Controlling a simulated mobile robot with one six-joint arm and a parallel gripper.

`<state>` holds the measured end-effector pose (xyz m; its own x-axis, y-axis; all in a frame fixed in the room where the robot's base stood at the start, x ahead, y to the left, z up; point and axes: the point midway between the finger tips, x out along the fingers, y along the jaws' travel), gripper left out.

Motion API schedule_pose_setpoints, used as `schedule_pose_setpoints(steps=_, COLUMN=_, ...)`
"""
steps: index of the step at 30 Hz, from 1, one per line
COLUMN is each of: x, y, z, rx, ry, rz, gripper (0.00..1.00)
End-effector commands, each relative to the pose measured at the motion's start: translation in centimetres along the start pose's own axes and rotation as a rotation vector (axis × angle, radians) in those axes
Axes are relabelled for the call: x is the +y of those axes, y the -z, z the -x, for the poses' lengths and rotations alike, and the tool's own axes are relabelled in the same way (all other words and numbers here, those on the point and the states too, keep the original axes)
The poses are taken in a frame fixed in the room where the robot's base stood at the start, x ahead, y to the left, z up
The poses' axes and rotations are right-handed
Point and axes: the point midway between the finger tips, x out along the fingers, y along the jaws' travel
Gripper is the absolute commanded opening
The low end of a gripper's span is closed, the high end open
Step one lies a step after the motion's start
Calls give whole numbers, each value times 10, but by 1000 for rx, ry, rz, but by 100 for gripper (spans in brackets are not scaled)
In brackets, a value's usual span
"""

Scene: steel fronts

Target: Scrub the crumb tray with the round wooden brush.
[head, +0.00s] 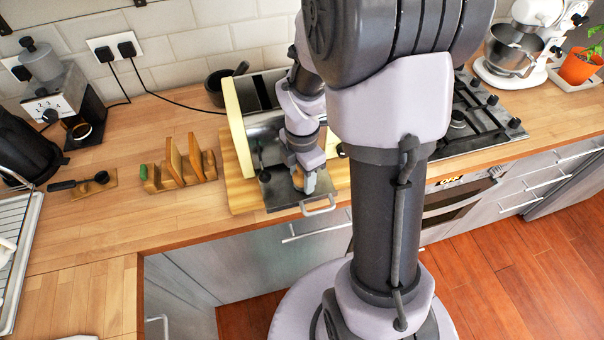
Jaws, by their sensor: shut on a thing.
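The crumb tray (277,194) is a dark flat metal tray with a light loop handle at its front. It sticks out from the front of the cream-and-steel toaster (267,123), over the wooden board. My gripper (305,184) points down over the tray and is shut on the round wooden brush (298,178). Only a small tan part of the brush shows between the fingers. The brush is low at the tray, but I cannot tell whether its bristles touch the surface. My arm hides part of the toaster and the right side of the tray.
A wooden rack (180,165) stands left of the board (238,188). Farther left are a portafilter (80,184), a coffee grinder (60,95) and a dish rack (15,250). A dark pot (217,86) stands behind the toaster, and the hob (470,115) is right. The front-left counter is clear.

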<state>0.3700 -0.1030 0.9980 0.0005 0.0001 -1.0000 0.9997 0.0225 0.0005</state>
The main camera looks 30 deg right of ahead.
Motion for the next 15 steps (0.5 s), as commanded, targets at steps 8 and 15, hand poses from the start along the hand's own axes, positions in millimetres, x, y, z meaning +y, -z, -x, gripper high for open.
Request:
schedule_pose_setpoints(steps=8, x=0, y=0, z=-6, rx=0, ry=0, rz=0, gripper=0)
schedule_pose_setpoints(steps=15, x=-1, y=-2, z=-8, rx=0, ry=1, rz=-1, gripper=0)
